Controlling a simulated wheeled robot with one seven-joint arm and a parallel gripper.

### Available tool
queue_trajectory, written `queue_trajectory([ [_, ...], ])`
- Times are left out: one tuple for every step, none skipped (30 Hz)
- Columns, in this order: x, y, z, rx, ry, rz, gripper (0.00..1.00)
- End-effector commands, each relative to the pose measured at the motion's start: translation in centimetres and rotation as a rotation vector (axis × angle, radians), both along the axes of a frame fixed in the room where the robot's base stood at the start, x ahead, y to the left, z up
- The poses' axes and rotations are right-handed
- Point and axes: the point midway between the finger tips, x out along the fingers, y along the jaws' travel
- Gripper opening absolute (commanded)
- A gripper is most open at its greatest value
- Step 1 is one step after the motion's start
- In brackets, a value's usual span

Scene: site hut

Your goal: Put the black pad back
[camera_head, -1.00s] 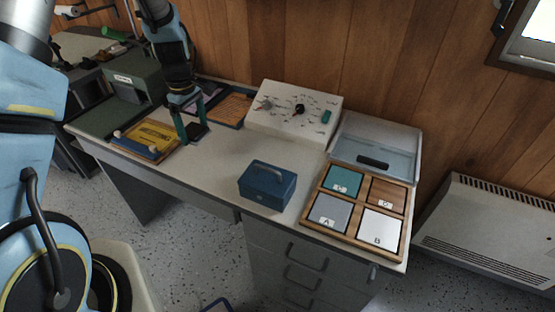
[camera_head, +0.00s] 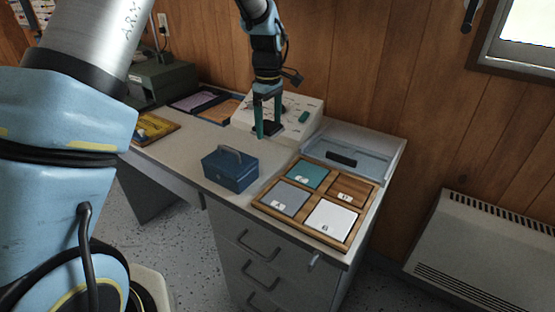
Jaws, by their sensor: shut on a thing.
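My gripper (camera_head: 267,131), with teal fingers, is shut on the black pad (camera_head: 269,129). It holds the small flat dark pad above the desk, in front of the white panel and behind the blue box. A wooden frame (camera_head: 262,207) at the desk's right end has four compartments. It shows a teal square (camera_head: 308,174), a grey square marked A (camera_head: 285,197), a white square marked B (camera_head: 331,218) and a brown wood-coloured compartment (camera_head: 351,190) at back right. My gripper is left of and behind this frame.
A blue box with a handle (camera_head: 230,171) stands between my gripper and the frame's front left. A shallow tray (camera_head: 382,157) with a black bar (camera_head: 342,159) lies behind the frame. The white panel (camera_head: 310,108) stands at the wall. A yellow board (camera_head: 152,128) lies left.

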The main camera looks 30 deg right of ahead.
Motion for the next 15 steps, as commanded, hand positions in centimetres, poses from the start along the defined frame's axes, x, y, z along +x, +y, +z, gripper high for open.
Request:
queue_trajectory([
  [-0.1,0.1,-1.0,0.003,0.004,0.001,0.31],
  [-0.1,0.1,-1.6,0.004,0.003,0.0,0.31],
  [-0.1,0.1,-2.3,0.003,0.004,-0.001,0.31],
  [-0.1,0.1,-2.8,0.003,0.004,-0.001,0.31],
  [-0.1,0.1,-3.2,0.003,0.004,-0.001,0.31],
  [-0.1,0.1,-3.7,0.003,0.004,-0.001,0.31],
  [-0.1,0.1,-4.0,0.002,0.003,-0.001,0.31],
  [-0.1,0.0,-4.2,0.001,0.002,-0.001,0.31],
  [0.0,0.0,-4.4,0.0,0.001,-0.001,0.31],
  [0.0,0.0,-4.6,0.0,0.001,-0.001,0.31],
  [0.0,0.0,-4.9,0.0,0.001,-0.001,0.31],
  [-0.1,0.1,-5.2,0.002,0.003,0.0,0.31],
  [-0.1,0.1,-5.6,0.002,0.003,0.0,0.31],
  [-0.1,0.1,-6.0,0.002,0.003,0.0,0.31],
  [-0.1,0.1,-6.6,0.002,0.003,0.001,0.31],
])
